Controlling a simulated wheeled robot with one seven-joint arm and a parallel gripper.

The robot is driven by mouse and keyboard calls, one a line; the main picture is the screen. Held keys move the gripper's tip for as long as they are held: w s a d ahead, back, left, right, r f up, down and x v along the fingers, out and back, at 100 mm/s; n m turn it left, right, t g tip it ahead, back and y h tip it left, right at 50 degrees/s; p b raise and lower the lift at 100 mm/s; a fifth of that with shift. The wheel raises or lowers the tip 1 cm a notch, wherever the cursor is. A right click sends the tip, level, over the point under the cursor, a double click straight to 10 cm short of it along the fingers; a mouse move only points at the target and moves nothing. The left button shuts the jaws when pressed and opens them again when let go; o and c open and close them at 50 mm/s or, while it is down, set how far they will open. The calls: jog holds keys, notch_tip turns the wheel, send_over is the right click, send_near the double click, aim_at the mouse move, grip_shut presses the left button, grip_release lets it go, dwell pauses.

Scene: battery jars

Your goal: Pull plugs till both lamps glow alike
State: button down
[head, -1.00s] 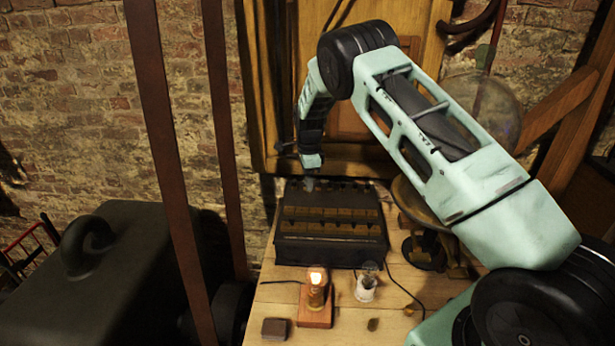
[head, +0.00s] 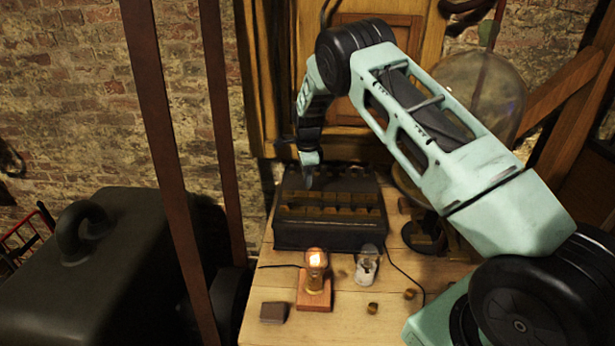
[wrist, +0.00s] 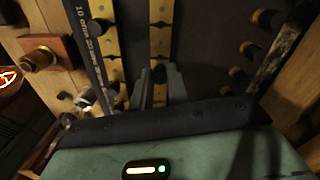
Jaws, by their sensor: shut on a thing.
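A dark plug box (head: 331,240) with rows of brass bars stands at the back of the table. In the wrist view its brass strips (wrist: 105,40) run beside a label with "OHMS" lettering. My gripper (head: 309,184) is over the box's back left part. In the wrist view my gripper (wrist: 157,84) is shut on a small dark plug (wrist: 158,72) at a brass strip; whether it is seated is hard to tell. One lamp (head: 316,262) glows brightly on a wooden base.
Two small loose plugs, one (head: 372,308) nearer and one (head: 409,294) farther right, lie on the table (head: 345,325). A dark block (head: 274,312) lies front left. A glass globe (head: 480,90) stands right of the box, behind my arm. Dark plugs (wrist: 265,20) line the box's other side.

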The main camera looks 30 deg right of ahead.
jog(key=shift+f+b, duration=0.95)
jog(key=shift+f, duration=0.35)
dwell(0.8)
jog(key=c, duration=1.3)
grip_release()
notch_tip(320, 180, up, 17)
jog(key=b, duration=0.4)
jog(key=shift+r, duration=0.2)
jog(key=s+a+r+n+y, duration=0.2)
jog(key=s+a+r+n, duration=0.1)
jog(key=s+a+n, duration=1.65)
jog(key=s+a+f+n, duration=0.1)
jog(key=s+a+n, duration=0.1)
jog(key=s, duration=0.6)
jog(key=s+a+f+n+h, duration=0.1)
jog(key=s+n, duration=0.3)
jog(key=s, duration=0.5)
jog(key=s+a+f+n, duration=0.2)
jog(key=s+a+n, duration=0.1)
jog(key=s, duration=0.5)
jog(key=shift+s+a+n, duration=0.25)
jog(key=shift+a+n, duration=0.15)
jog(key=shift+n, duration=0.15)
